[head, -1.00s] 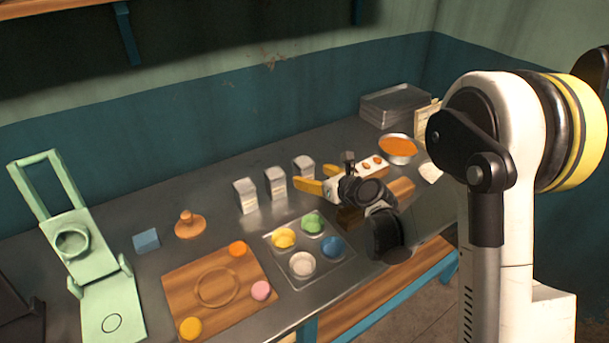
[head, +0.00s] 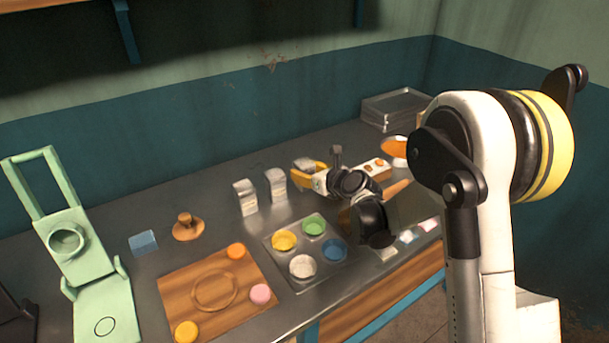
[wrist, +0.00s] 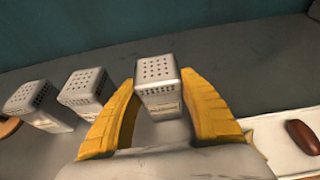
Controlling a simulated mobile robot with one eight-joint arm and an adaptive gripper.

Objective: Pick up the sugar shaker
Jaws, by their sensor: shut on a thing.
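Three pale grey, box-shaped shakers with perforated tops stand in a row along the back of the metal counter. The right-hand shaker (wrist: 157,88) is between the yellow fingers of my gripper (head: 310,168), which is shut on it. In the head view, this shaker's top (head: 303,162) shows behind the fingers. Its base is hidden, and I cannot tell whether it touches the counter. The middle shaker (head: 275,186) and left shaker (head: 245,198) stand apart to the left, also seen in the wrist view (wrist: 87,90). Their labels are too small to read.
A tray of coloured cups (head: 270,246) and a wooden board (head: 178,291) lie in front. A green press (head: 75,250), blue block (head: 144,243) and wooden stamp (head: 187,228) are left. An orange-filled pan (head: 394,147) and stacked metal trays (head: 392,103) are right.

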